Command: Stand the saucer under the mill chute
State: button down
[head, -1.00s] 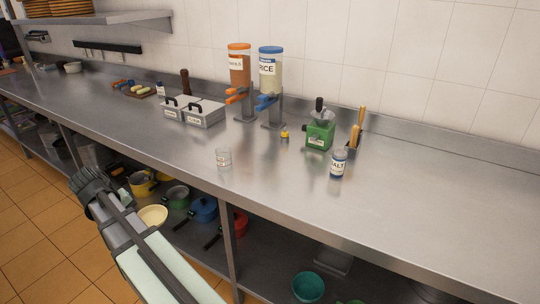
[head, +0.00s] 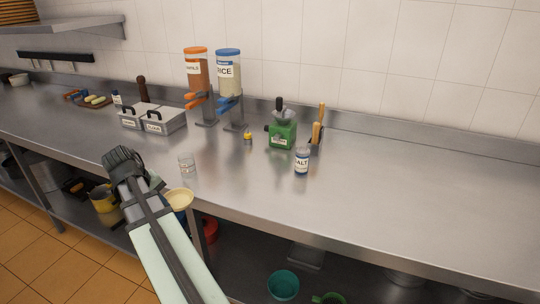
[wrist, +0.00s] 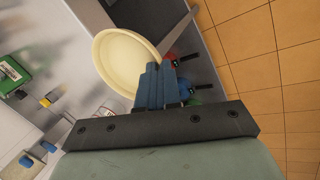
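A cream round saucer (wrist: 125,60) is at the tips of my gripper (wrist: 155,78) in the wrist view. The blue fingers are close together on its rim. In the head view the saucer (head: 181,197) is in front of the counter's front edge, beside my arm, which hides the fingers there. The green mill (head: 283,134) stands upright on the counter to the right of the saucer and farther back. Its edge shows at the left in the wrist view (wrist: 14,74). The chute is too small to make out clearly.
A clear glass (head: 187,163) stands near the counter edge, close to the saucer. A salt jar (head: 302,161) stands in front of the mill, and a small yellow-topped item (head: 248,137) to its left. Two dispensers (head: 228,75) stand behind. The counter's right side is clear.

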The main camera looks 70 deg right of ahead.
send_near(267, 159)
jog(key=f, duration=0.3)
jog(key=shift+w+a+f, duration=0.25)
jog(key=shift+a+f, duration=0.1)
jog(key=shift+f, duration=0.05)
jog(key=d, duration=0.1)
jog(key=s+d, duration=0.1)
jog(key=d, duration=0.1)
jog(key=shift+s+d, duration=0.2)
jog(key=shift+d, duration=0.05)
jog(key=shift+a+f, duration=0.2)
jog(key=shift+f, duration=0.55)
jog(key=shift+f, duration=0.1)
jog(key=c, duration=1.8)
grip_release()
jog(key=shift+f, duration=0.1)
jog(key=o, duration=0.5)
jog(key=shift+c, duration=0.2)
jog(key=v, duration=1.2)
